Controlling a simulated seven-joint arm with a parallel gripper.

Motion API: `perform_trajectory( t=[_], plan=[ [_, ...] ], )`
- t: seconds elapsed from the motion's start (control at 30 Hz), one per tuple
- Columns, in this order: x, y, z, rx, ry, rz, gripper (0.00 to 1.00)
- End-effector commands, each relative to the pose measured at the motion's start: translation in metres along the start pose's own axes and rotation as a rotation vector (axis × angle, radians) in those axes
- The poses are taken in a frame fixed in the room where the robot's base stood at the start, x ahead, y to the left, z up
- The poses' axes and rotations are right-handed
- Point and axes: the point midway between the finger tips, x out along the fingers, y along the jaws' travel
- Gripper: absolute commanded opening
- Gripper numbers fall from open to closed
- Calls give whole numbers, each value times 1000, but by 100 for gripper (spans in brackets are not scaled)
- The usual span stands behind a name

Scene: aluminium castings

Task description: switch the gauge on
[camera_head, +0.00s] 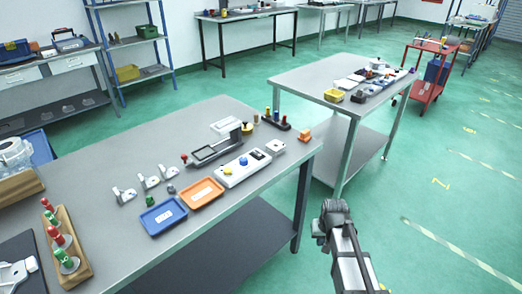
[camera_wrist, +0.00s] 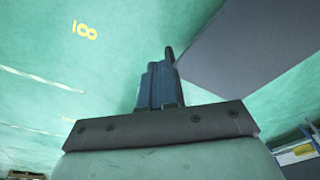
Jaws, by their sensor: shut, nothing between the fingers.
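A white control panel (camera_head: 243,169) with a yellow knob (camera_head: 229,170), a dark blue button (camera_head: 257,154) and other small controls lies on the near table. Behind it is a dark grey device (camera_head: 215,149) with a pale flat plate; I cannot tell which of these is the gauge, and no on or off sign is readable. My gripper (camera_wrist: 160,78) is shut and empty in the wrist view, above the green floor. In the head view my arm is at the lower right, beyond the table's right edge, well apart from the panel; the fingertips are not clear there.
The near table (camera_head: 110,170) also holds a blue tray (camera_head: 163,216), an orange tray (camera_head: 202,194), several grey-white castings (camera_head: 148,179) and a wooden rack (camera_head: 67,246). A second table (camera_head: 310,82) stands behind at right. Open green floor (camera_head: 430,190) lies right of the tables.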

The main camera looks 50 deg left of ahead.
Motion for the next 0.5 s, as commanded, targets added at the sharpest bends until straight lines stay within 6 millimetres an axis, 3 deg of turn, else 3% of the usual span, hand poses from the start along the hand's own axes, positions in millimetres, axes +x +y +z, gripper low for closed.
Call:
perform_trajectory(
  t=[0.03, 0.1, 0.5],
  plan=[
    [-11, -12, -18, -17, 20, -5, 0],
    [-27, -26, -37, -36, 44, -11, 0],
    [-129, -113, -131, -157, 165, -57, 0]
  ],
)
